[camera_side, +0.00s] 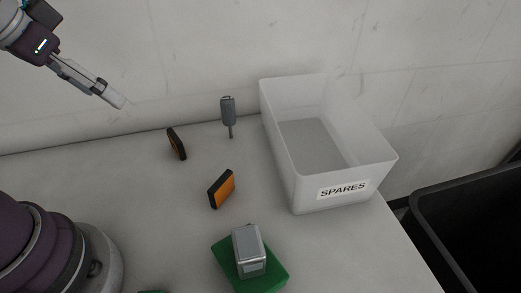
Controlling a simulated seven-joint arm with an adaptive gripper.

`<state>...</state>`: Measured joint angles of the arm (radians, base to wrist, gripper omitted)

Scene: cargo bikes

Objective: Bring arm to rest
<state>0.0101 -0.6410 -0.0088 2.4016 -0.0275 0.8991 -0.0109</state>
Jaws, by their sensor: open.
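My gripper (111,93) is at the upper left, raised above the table (120,187) and in front of the wall. It is open, and nothing shows between its fingers. My arm comes in from the top left corner. The gripper is apart from every object on the table.
A white bin labelled SPARES (310,193) stands at the right, its visible floor empty. A black crate (464,200) is far right.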

